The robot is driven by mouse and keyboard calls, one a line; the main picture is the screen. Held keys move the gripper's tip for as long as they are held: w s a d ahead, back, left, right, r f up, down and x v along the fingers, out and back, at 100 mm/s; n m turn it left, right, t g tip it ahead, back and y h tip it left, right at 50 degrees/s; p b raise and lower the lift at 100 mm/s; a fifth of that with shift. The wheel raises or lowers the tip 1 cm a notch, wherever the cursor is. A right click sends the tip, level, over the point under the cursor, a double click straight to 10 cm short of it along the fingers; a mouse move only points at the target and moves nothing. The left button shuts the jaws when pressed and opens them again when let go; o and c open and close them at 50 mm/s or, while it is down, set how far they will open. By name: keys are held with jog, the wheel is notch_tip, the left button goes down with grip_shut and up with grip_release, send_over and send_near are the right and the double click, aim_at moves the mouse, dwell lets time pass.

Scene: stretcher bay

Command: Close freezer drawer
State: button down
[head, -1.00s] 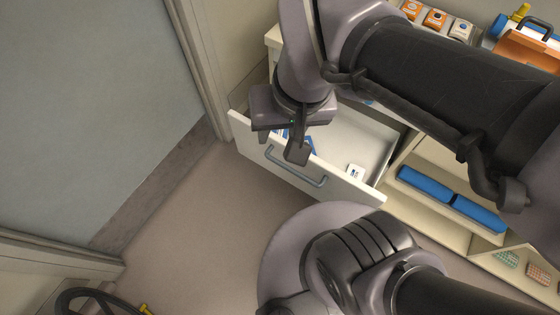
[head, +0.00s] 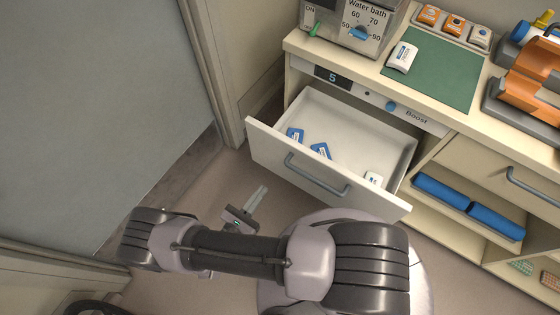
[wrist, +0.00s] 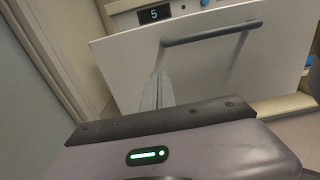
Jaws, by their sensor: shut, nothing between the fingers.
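The freezer drawer (head: 282,165) is pulled open below a panel showing 5 (head: 333,78). Inside lie two blue packs (head: 320,151) and a white item (head: 372,179). Its front has a grey bar handle (head: 318,177). My gripper (head: 260,192) is shut and empty, low in front of the drawer, left of the handle and apart from it in the head view. In the wrist view the drawer front (wrist: 225,70) and its handle (wrist: 210,34) fill the upper middle, and my closed fingers (wrist: 158,75) point at the front, left of and below the handle. Contact cannot be told.
The counter above holds a water bath (head: 352,22), a green mat (head: 435,70) and an orange device (head: 530,80). A wall edge (head: 215,80) stands to the left; some floor there is clear.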

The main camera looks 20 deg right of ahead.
jog(key=b+x, duration=0.2)
jog(key=x, duration=1)
jog(key=shift+d+b, duration=0.2)
jog(key=shift+b, duration=0.15)
jog(key=shift+w+d, duration=0.1)
jog(key=shift+w, duration=0.05)
